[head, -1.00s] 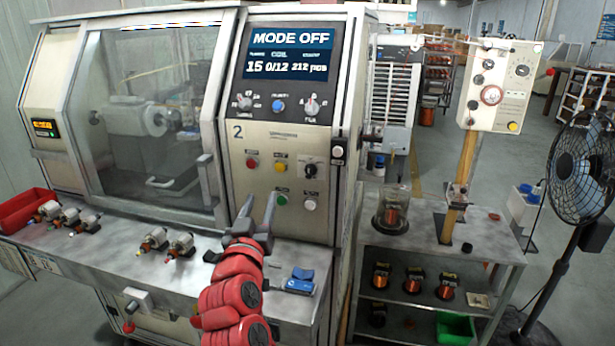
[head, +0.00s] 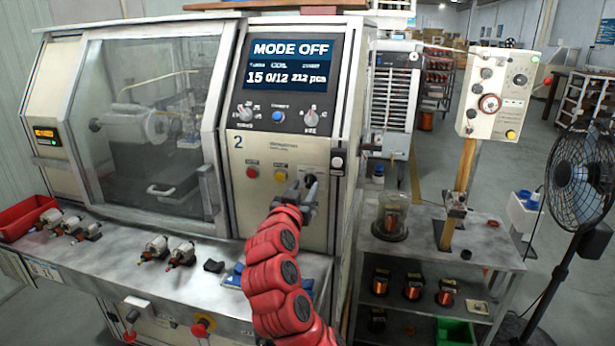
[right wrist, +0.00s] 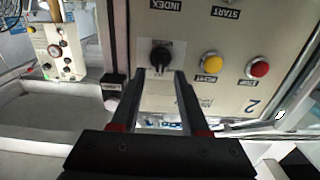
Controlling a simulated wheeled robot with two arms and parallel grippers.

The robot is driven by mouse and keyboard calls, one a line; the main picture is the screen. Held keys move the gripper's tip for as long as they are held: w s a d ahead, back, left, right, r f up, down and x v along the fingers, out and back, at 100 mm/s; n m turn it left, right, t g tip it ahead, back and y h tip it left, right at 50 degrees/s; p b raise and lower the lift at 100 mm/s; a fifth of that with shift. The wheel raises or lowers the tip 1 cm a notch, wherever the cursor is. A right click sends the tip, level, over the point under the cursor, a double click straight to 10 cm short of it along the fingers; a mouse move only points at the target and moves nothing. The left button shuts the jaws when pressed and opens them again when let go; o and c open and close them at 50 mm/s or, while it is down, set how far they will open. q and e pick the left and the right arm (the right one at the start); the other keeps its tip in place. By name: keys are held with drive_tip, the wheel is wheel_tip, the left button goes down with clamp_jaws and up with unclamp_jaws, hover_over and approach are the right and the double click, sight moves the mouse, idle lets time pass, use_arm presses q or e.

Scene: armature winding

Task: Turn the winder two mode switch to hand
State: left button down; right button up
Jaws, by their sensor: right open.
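The winder two panel (head: 262,205) bears a "2", and its display (head: 290,62) reads MODE OFF. A black rotary switch (right wrist: 160,57) sits low on the panel, beside a yellow button (right wrist: 211,62) and a red button (right wrist: 258,68). Its label is too small to read. My right gripper (head: 302,187) is open and empty in front of this switch and partly covers it in the head view. In the right wrist view, the fingertips (right wrist: 168,76) point at the switch, close to it; I cannot tell whether they touch it. My left gripper is out of view.
Two more knobs (head: 245,112) (head: 311,115) flank a blue button (head: 278,117) under the display. The bench ledge (head: 130,275) holds several small armatures and a red bin (head: 28,217). A shelf cart (head: 440,245) and a fan (head: 580,175) stand at right.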

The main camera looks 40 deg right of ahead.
sight(308, 181)
drive_tip(key=shift+p+x, duration=0.35)
drive_tip(key=shift+x, duration=1.35)
drive_tip(key=shift+f, duration=0.1)
clamp_jaws()
